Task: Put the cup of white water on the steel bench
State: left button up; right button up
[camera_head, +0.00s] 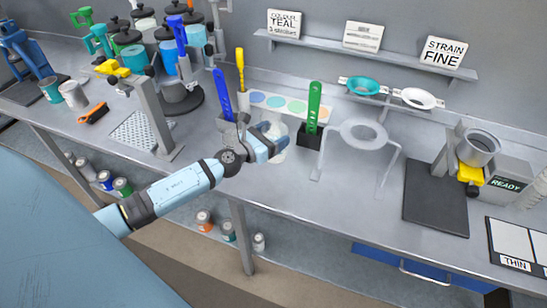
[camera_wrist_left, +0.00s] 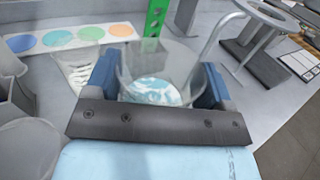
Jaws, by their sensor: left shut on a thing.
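My left gripper (camera_head: 270,141) reaches over the grey steel bench (camera_head: 330,215), its jaws shut around a clear cup. In the left wrist view the cup (camera_wrist_left: 160,62) sits between the two blue fingers, upright or nearly so, with whitish and pale blue content showing low inside. In the head view the gripper partly hides the cup (camera_head: 279,150). I cannot tell whether its base touches the bench. My right gripper is not in view.
A green-handled tool (camera_head: 314,100) stands in a dark holder just behind the cup, with a color-dot palette (camera_head: 276,102) at the back. A ring stand (camera_head: 362,133) is to the right. A dark mat (camera_head: 436,200) lies farther right. The bench front between them is clear.

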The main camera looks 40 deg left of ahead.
pick_arm(q)
notch_tip(320, 180, down, 3)
jog(key=shift+w+f+b, duration=0.1)
jog(key=shift+b, duration=0.6)
jog(key=shift+f, duration=0.2)
jog(key=shift+f+b, duration=0.35)
jog(key=shift+b, duration=0.15)
notch_tip(320, 180, down, 2)
jog(key=shift+f+b, duration=0.25)
jog(key=shift+b, duration=0.8)
jog(key=shift+f, duration=0.25)
jog(key=shift+r, duration=0.1)
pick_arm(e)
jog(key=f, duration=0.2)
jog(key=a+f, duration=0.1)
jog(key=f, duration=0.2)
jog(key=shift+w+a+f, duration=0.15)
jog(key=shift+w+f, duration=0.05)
